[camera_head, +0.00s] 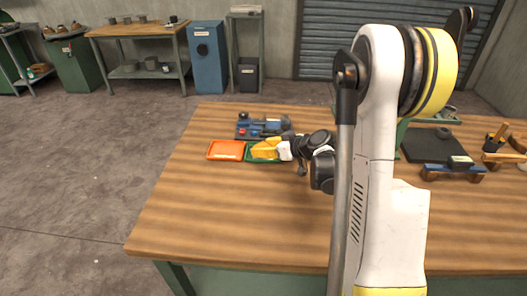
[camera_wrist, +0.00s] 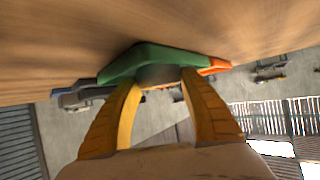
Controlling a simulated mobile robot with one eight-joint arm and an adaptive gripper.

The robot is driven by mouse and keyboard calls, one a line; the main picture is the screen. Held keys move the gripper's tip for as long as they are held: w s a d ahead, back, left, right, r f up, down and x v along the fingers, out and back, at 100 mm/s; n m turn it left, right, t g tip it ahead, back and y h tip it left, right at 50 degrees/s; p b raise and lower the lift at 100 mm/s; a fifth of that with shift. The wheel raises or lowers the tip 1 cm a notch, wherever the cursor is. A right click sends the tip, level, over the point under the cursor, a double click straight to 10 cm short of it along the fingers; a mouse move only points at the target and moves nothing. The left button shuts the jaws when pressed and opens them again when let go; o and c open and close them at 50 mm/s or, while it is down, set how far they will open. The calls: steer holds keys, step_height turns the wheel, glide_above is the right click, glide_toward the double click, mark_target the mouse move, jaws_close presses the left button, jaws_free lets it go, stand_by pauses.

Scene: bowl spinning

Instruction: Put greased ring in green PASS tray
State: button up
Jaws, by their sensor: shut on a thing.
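The green tray (camera_head: 250,158) lies on the table beside an orange tray (camera_head: 225,150), and my gripper (camera_head: 264,149) partly hides it in the head view. My gripper's yellow fingers (camera_wrist: 160,78) are spread around a grey, round thing, seemingly the ring (camera_wrist: 157,73), and are shut on it. In the wrist view the ring is at the green tray (camera_wrist: 160,54), low against or just over it. I cannot tell whether it touches the tray floor. The orange tray (camera_wrist: 216,67) shows just right of it. No grease can be made out.
A blue-grey device (camera_head: 262,127) stands close behind the trays. A dark mat (camera_head: 434,146) with a small dark ring (camera_head: 443,132) and a blue-topped stand (camera_head: 452,171) lie on the right. The table (camera_head: 220,205) is clear in front and left of the trays.

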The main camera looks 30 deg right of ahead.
steer(key=shift+r, duration=0.1)
steer(key=o, duration=1.1)
